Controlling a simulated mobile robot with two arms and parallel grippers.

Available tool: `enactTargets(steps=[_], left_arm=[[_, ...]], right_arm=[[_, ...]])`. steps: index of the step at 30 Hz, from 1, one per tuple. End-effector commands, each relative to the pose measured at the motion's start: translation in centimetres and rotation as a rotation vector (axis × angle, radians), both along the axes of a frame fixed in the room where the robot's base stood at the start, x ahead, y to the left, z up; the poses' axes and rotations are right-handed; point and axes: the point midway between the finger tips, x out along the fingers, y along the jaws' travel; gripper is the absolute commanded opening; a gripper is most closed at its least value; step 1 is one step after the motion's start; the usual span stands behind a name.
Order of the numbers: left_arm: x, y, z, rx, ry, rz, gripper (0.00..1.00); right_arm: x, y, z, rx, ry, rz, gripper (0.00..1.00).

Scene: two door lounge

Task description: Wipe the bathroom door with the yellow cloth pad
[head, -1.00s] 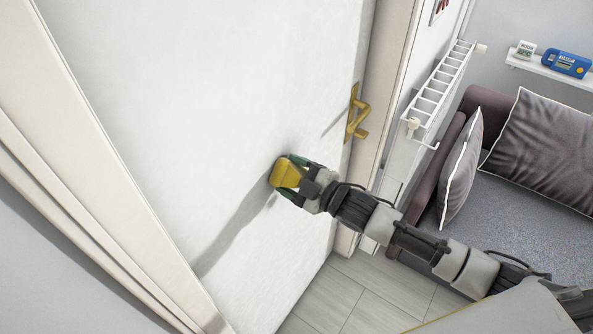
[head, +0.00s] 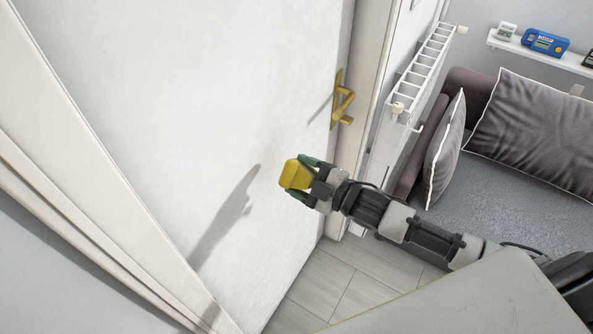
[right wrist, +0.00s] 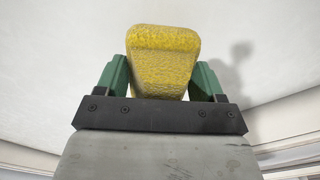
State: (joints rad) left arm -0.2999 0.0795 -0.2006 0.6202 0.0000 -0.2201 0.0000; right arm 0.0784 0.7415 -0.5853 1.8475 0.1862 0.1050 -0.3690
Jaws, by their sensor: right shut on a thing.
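The bathroom door (head: 190,110) is a white panel with a brass handle (head: 343,104) near its right edge. My right gripper (head: 304,176) is shut on the yellow cloth pad (head: 294,174), in front of the door's lower right part. The pad appears apart from the door, with the arm's shadow falling on the panel to the left. In the right wrist view the yellow pad (right wrist: 163,62) sits between the two green fingers (right wrist: 162,82), with the pale door behind it. My left gripper is not in view.
A white radiator (head: 425,72) is on the wall right of the door frame (head: 366,110). A grey sofa (head: 480,195) with cushions stands at the right, beneath a shelf (head: 530,52) with small devices. Tiled floor (head: 335,280) shows below the door.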

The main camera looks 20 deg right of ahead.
Motion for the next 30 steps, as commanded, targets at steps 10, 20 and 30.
enactTargets(steps=[10, 20, 30], left_arm=[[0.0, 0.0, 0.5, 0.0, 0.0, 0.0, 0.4], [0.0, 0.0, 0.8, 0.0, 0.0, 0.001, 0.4], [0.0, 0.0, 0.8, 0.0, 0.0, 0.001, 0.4]], right_arm=[[-1.0, -0.9, 0.0, -0.002, 0.003, -0.002, 0.5], [-2.3, -1.9, 0.0, -0.001, -0.001, 0.0, 0.5], [-2.3, -1.9, 0.0, 0.0, 0.0, 0.0, 0.5]])
